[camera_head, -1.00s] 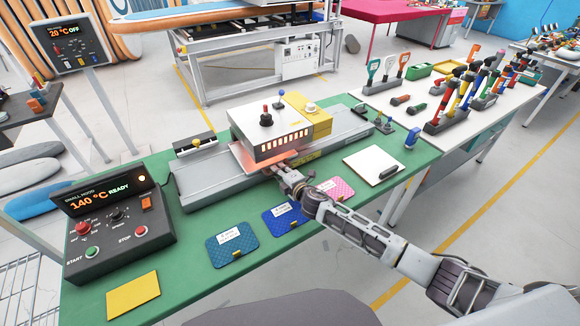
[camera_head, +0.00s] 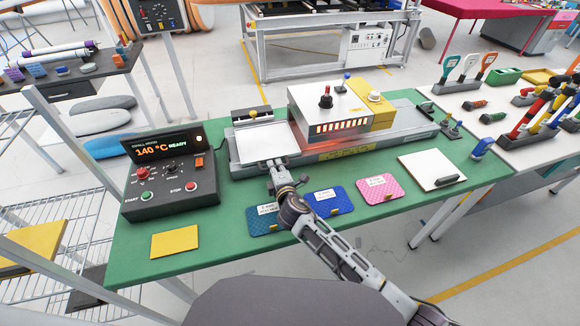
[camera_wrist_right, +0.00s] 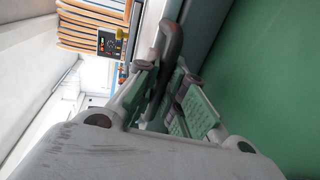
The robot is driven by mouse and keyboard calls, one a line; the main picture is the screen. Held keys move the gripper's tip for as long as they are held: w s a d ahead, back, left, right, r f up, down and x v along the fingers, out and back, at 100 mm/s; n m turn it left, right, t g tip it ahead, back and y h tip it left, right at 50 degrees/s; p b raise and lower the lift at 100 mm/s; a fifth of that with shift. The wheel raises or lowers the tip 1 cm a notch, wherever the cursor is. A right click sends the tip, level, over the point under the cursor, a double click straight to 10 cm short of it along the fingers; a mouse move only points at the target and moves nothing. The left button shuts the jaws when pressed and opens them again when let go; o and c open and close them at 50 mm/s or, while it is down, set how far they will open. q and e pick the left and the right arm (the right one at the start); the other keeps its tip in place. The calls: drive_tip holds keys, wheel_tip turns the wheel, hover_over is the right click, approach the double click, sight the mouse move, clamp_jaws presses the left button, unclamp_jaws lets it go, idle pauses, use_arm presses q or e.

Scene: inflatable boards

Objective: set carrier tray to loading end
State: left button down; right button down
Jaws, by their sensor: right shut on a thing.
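The carrier tray (camera_head: 266,141) is a flat pale plate lying on the left end of the grey rail bed (camera_head: 398,136), left of the heater hood. My right gripper (camera_head: 276,168) is at the tray's front edge, shut on its handle. In the right wrist view the dark curved handle (camera_wrist_right: 172,45) stands between the green-padded fingers of my right gripper (camera_wrist_right: 163,88). The fingers partly hide the handle. The white and yellow hood (camera_head: 331,114) sits over the middle of the rail, glowing red beneath. My left gripper is out of view.
A control box reading 140 °C READY (camera_head: 169,177) stands left of the rail. Blue (camera_head: 327,201), teal (camera_head: 268,219) and pink (camera_head: 378,187) sample boards lie on the green table (camera_head: 222,252) in front, near my right arm. A clipboard (camera_head: 431,169) lies farther right.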

sight(267, 170)
drive_tip(key=shift+s+a+f, duration=0.1)
drive_tip(key=shift+s+a, duration=0.2)
drive_tip(key=shift+a, duration=0.35)
drive_tip(key=shift+s+a, duration=0.25)
drive_tip(key=shift+a, duration=0.4)
drive_tip(key=c, duration=1.5)
unclamp_jaws()
drive_tip(key=shift+a, duration=0.2)
drive_tip(key=shift+d, duration=0.15)
drive_tip(key=shift+s, duration=0.15)
drive_tip(key=shift+v, duration=5.6)
drive_tip(key=shift+s, duration=0.2)
